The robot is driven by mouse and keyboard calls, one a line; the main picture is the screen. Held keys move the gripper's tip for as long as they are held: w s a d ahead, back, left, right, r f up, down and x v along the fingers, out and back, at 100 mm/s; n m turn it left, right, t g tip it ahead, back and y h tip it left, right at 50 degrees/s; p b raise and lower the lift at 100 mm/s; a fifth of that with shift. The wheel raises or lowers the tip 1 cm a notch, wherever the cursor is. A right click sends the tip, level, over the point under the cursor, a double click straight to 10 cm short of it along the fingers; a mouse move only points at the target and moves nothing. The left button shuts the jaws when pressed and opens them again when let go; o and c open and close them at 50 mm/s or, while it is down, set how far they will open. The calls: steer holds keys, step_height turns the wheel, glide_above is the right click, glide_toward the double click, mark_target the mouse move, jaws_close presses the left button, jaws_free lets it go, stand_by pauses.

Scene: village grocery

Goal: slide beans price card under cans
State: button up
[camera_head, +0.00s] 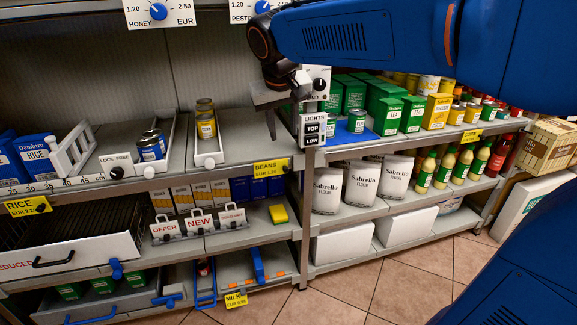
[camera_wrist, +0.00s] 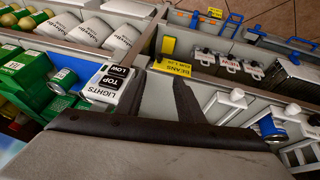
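The yellow beans price card (camera_head: 270,168) sits on the front edge of the middle shelf, left of the upright post. In the wrist view the beans card (camera_wrist: 172,68) shows just beyond my fingertips. My gripper (camera_head: 284,125) hangs above the shelf near the card, with its fingers apart and nothing seen between them; they also show in the wrist view (camera_wrist: 160,85). A stack of yellow-labelled cans (camera_head: 206,127) stands in a narrow white tray to the left. Blue-labelled cans (camera_head: 150,148) stand farther left in another white tray. I cannot read which cans hold beans.
A white lights switch box (camera_head: 312,128) is fixed on the post close right of my gripper. Green tea boxes (camera_head: 390,116) stand beyond it. The shelf (camera_head: 245,140) between the yellow cans' tray and my gripper is bare. OFFER and NEW signs (camera_head: 200,222) stand one shelf below.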

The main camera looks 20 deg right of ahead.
mark_target(286, 168)
steer(key=x, duration=1.7)
steer(key=shift+w, duration=0.1)
steer(key=shift+a, duration=0.1)
jaws_close()
